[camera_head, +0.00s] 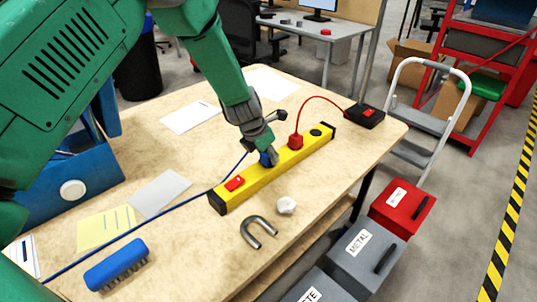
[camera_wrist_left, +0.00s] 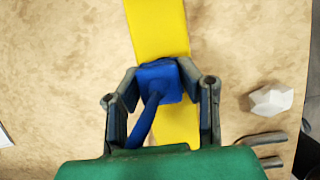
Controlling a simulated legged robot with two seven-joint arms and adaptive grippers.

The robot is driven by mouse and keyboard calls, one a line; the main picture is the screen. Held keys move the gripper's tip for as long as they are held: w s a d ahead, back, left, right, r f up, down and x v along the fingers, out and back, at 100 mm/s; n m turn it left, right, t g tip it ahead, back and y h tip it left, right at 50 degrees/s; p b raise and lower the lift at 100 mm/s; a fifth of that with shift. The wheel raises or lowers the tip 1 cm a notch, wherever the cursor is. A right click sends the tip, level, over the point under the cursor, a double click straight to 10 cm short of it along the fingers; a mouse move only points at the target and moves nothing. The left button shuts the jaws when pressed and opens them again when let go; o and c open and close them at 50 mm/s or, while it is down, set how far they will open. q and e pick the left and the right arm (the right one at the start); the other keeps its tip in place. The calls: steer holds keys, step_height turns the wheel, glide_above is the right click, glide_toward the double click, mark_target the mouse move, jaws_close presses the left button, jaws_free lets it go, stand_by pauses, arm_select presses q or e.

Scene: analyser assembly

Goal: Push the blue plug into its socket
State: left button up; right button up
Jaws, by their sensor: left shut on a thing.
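The yellow power strip (camera_head: 241,192) lies across the table, with a red switch, a red plug and a dark round socket at its far end. It also shows in the left wrist view (camera_wrist_left: 158,28). The blue plug (camera_head: 265,159) is at the strip's middle, its blue cable trailing left. My left gripper (camera_head: 268,155) is shut on the blue plug, with a finger on each side of it in the left wrist view (camera_wrist_left: 160,85). The plug covers the strip beneath it, so I cannot tell how deep it sits. My right gripper is not in view.
The red plug (camera_head: 295,141) has a red cable to a black box (camera_head: 364,115). A magnet (camera_head: 258,232), a white lump (camera_head: 286,205) and a blue brush (camera_head: 115,264) lie on the table. Papers (camera_head: 160,193) lie left. Bins (camera_head: 402,207) stand beyond the front edge.

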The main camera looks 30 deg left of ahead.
arm_select(q)
steer(key=shift+s+d+f, duration=0.1)
steer(key=shift+d+f, duration=0.05)
steer(key=shift+f, duration=0.05)
steer(key=o, duration=1.1)
steer(key=shift+o, duration=0.2)
steer(key=shift+d, duration=0.1)
steer(key=v, duration=1.1)
steer(key=shift+r, duration=0.4)
steer(key=shift+f, duration=0.1)
